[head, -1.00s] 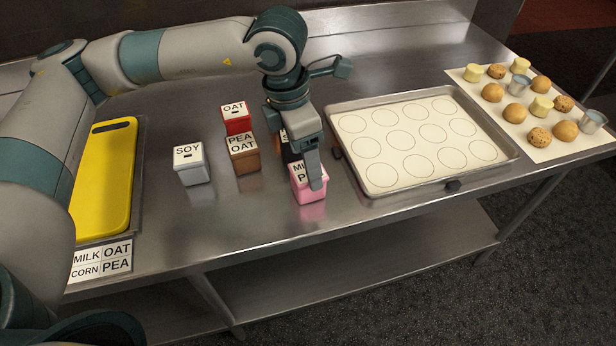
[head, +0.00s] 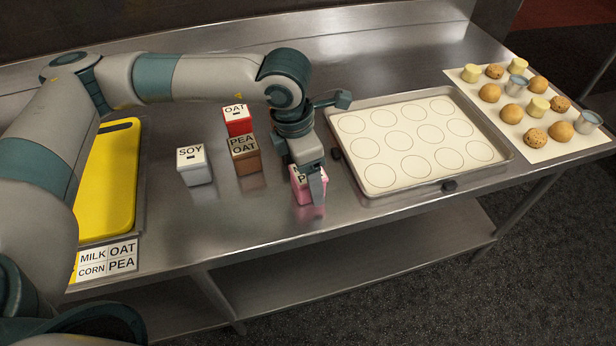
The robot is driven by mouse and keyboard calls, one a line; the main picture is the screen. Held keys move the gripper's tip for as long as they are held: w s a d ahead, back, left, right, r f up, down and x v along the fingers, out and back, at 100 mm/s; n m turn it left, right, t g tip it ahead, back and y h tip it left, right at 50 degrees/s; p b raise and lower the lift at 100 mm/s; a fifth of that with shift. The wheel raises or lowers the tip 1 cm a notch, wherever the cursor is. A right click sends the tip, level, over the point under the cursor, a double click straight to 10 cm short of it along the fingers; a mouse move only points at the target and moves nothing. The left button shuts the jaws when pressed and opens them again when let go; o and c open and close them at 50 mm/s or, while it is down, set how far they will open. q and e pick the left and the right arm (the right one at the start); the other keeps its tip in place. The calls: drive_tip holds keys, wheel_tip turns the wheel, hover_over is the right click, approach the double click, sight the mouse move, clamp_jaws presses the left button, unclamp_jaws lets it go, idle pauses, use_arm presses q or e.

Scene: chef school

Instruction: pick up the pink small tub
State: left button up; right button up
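The pink small tub (head: 302,194) stands on the steel table, left of the baking tray. Its white lid has dark lettering, mostly covered by my gripper. My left gripper (head: 313,188) points down over the tub, with one finger against or just in front of its right side. The other finger is hidden, so I cannot tell whether the gripper has closed on the tub. My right gripper is not in view.
A red OAT tub (head: 237,124), a brown PEA OAT tub (head: 246,160) and a white SOY tub (head: 195,172) stand to the left. The baking tray (head: 444,181) is close on the right. A yellow board (head: 105,190) lies far left.

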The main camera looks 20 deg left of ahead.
use_arm(q)
drive_tip(key=shift+f, duration=0.3)
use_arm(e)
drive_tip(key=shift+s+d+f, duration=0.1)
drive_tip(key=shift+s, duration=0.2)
use_arm(q)
drive_tip(key=c, duration=1.3)
drive_tip(key=shift+r, duration=0.1)
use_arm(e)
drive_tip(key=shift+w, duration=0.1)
